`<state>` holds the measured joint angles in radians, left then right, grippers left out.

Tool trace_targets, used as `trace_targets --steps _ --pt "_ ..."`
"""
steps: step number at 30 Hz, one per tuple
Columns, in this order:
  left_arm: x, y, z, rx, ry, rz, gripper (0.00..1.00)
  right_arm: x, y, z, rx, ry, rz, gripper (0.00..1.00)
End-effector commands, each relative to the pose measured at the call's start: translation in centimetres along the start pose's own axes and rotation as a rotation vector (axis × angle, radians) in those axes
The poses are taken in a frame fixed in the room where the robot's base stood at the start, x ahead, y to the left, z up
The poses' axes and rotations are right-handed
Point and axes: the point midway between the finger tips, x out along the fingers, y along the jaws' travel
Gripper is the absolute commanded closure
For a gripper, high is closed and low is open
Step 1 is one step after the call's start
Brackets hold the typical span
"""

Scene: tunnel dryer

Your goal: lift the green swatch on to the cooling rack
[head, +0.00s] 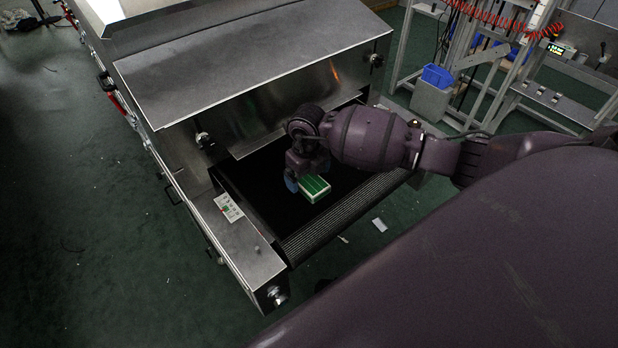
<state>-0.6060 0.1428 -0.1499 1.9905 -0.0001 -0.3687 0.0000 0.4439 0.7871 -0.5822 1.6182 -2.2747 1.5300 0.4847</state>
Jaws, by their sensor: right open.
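The green swatch (314,188) is a small block with a green top and pale sides. It lies on the dark conveyor belt (345,203) at the mouth of the steel tunnel dryer. My right gripper (300,182) is just above and at the swatch's left side, pointing down, with a bluish fingertip showing beside it. The jaws are open. My wrist hides part of the swatch's far side, and I cannot tell whether a finger touches it. My left gripper is not in view. I cannot make out a cooling rack with certainty.
The dryer hood (255,75) stands close behind my right arm. A control panel (229,207) sits on the left side rail. Metal frames with a blue bin (437,76) and red coiled hose stand at the upper right. The green floor is mostly clear at left.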

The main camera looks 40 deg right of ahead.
Motion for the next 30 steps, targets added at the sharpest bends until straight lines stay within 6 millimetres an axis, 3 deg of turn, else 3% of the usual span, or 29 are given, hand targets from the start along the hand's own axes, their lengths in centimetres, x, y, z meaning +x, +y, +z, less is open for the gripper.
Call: trace_targets --steps 3,11,21,23,30 --pt "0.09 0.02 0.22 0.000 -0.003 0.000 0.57 0.95 -0.03 -0.04 0.001 0.002 0.000 0.04" --pt "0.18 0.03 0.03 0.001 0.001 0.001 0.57 1.05 -0.03 -0.02 0.000 0.000 -0.001 0.04" --pt "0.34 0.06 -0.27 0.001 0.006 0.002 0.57 1.03 -0.03 -0.02 0.000 0.000 -0.001 0.56" --pt "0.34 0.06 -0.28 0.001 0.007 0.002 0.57 1.02 -0.03 -0.01 0.000 0.000 -0.001 0.62" --pt "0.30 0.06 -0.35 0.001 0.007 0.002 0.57 0.75 -0.05 0.01 0.000 -0.001 -0.001 0.62"
